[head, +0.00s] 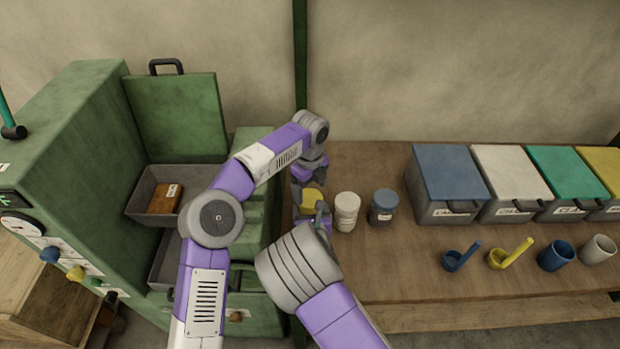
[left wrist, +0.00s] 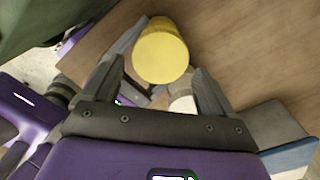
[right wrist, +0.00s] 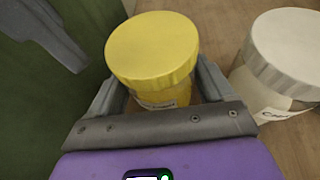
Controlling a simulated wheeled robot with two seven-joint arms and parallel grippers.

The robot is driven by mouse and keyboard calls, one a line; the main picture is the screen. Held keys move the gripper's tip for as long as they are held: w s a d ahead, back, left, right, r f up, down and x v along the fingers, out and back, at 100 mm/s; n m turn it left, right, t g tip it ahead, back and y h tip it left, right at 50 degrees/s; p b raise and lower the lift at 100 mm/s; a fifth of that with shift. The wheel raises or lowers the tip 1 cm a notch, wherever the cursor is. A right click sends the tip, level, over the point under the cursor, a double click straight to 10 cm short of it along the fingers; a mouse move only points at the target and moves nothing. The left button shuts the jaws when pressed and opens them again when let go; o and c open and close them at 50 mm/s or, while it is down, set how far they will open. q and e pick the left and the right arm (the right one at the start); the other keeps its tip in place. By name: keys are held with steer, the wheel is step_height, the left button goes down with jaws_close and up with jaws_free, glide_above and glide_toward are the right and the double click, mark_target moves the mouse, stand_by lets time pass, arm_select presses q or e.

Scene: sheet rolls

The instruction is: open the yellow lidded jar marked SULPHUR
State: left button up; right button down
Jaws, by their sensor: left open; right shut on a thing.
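The yellow lidded jar (head: 312,197) stands upright on the wooden bench; its lid is on, as the right wrist view shows (right wrist: 152,46). Its label is partly visible and too small to read. My right gripper (right wrist: 158,88) is shut on the jar's body, below the lid. My left gripper (left wrist: 157,75) is open and empty, with the yellow lid (left wrist: 161,52) ahead of and between its fingertips in the left wrist view. Part of my left gripper also shows at the upper left of the right wrist view (right wrist: 45,30). The arms partly hide the jar in the head view.
A white-lidded jar (head: 346,207) stands close right of the yellow one, then a blue-lidded jar (head: 383,207). The green cabinet (head: 80,160) with grey trays is at the left. Lidded bins (head: 447,172), scoops (head: 510,253) and cups (head: 556,255) occupy the right side.

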mark_target(310, 197)
arm_select(q)
steer(key=shift+f, duration=1.75)
steer(key=c, duration=0.9)
steer(key=n, duration=0.6)
steer(key=shift+r+n, duration=0.1)
steer(key=shift+n, duration=0.2)
steer(key=n, duration=0.6)
steer(key=shift+r, duration=0.1)
steer(key=shift+r, duration=1)
